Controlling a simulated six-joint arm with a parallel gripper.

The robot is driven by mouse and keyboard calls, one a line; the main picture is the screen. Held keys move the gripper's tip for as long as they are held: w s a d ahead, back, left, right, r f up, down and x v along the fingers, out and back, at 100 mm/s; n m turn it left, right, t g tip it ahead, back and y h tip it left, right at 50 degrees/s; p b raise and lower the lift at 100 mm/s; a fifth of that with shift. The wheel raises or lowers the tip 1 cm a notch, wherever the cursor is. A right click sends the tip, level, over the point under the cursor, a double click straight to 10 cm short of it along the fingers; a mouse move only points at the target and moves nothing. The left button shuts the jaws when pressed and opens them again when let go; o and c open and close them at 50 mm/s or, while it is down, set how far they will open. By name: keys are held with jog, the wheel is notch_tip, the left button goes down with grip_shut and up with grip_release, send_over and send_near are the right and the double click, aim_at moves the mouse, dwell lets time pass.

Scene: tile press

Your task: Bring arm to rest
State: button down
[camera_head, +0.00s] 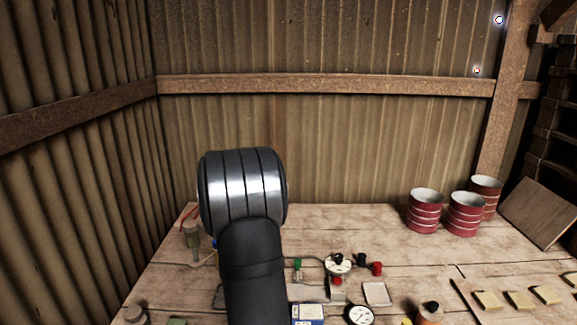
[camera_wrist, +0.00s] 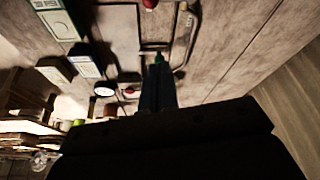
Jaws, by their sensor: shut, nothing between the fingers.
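My arm (camera_head: 250,230) stands up in the middle of the camera_head view, with a thick silver-and-black joint at its top. It hides part of the table behind it, and my gripper does not show in that view. In the camera_wrist view my gripper (camera_wrist: 157,88) is a dark shape pointing away over the wooden table. Its fingers are together, with nothing seen between them.
The wooden table (camera_head: 350,222) holds a round dial (camera_head: 359,315), a gauge with red and black knobs (camera_head: 338,264), a blue-and-white box (camera_head: 307,315) and several pale tiles (camera_head: 519,299). Red-banded cans (camera_head: 424,212) stand at the back right. A corrugated wall (camera_head: 70,180) rises at the left.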

jog(key=x, duration=0.9)
jog(key=shift+s+d, duration=0.1)
jog(key=shift+s+a+f, duration=0.2)
jog(key=shift+a+f, duration=0.5)
jog(key=shift+a, duration=0.3)
jog(key=shift+s+a+f, duration=0.15)
jog(key=shift+s+a, duration=0.05)
jog(key=shift+a, duration=0.6)
